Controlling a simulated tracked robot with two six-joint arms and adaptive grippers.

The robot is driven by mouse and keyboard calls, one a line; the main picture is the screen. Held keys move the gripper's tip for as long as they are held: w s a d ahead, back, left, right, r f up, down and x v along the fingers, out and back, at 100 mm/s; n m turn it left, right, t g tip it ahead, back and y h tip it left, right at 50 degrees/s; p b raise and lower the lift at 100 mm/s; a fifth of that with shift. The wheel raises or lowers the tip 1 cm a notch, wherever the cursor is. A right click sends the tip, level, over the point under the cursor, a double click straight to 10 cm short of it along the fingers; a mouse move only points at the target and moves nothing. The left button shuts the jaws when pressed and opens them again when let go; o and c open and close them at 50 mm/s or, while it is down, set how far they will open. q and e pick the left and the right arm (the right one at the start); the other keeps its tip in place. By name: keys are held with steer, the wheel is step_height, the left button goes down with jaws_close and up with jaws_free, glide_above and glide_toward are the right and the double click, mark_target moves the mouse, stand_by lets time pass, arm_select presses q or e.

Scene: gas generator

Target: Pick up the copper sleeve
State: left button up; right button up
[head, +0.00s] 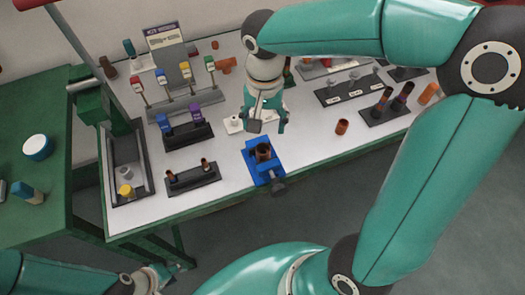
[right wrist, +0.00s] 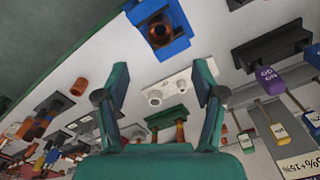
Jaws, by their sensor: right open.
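A short copper sleeve (head: 342,127) stands on the white table, right of the blue vise (head: 277,178). It also shows in the right wrist view (right wrist: 79,87), left of my fingers. A second copper-coloured hollow cylinder (head: 263,150) sits upright in the blue vise; the right wrist view shows its open end (right wrist: 160,33). My right gripper (head: 266,122) is open and empty above the table, behind the vise. In the right wrist view its fingers (right wrist: 160,68) are spread over a white two-knob block (right wrist: 168,92). My left gripper (head: 155,279) is low at the bottom left, its jaws unclear.
A dark stand with two copper-tipped pieces (head: 193,179) lies left of the vise. Blue and purple tagged blocks (head: 187,136) and a rack of coloured tags (head: 185,108) stand behind it. Labelled holders (head: 350,90) are at the back right. The table around the sleeve is clear.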

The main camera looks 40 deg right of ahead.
mark_target(263, 153)
steer(key=f, duration=0.9)
steer(key=shift+s+a, duration=0.15)
steer(key=shift+a, duration=0.05)
steer(key=c, duration=1.2)
